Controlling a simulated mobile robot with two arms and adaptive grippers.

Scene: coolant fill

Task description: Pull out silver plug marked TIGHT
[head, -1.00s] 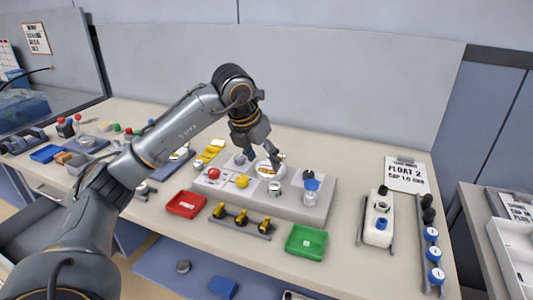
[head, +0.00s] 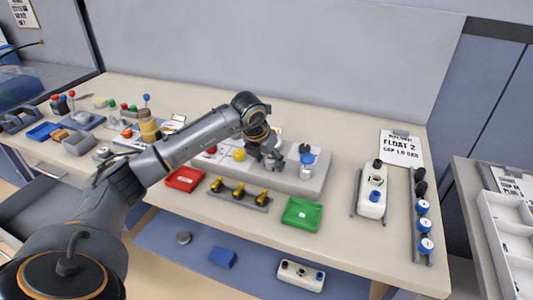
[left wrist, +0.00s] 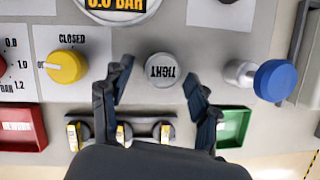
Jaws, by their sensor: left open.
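The silver plug (left wrist: 160,70) is a round cap on the light grey panel block. Its TIGHT marking reads upside down in the left wrist view. My left gripper (left wrist: 157,84) is open, with one finger to each side of the plug and visible gaps between them. In the head view my left gripper (head: 268,163) is low over the panel block (head: 302,181) and hides the plug. I cannot tell exactly how high the fingertips are above the panel. My right gripper is not in view.
Right of the plug is a blue-capped fitting (left wrist: 275,80); left is a yellow knob (left wrist: 67,66) by a CLOSED label. Above is a gauge (left wrist: 118,8). A red tray (head: 185,179), a yellow-valve rack (head: 240,194) and a green tray (head: 302,214) lie in front.

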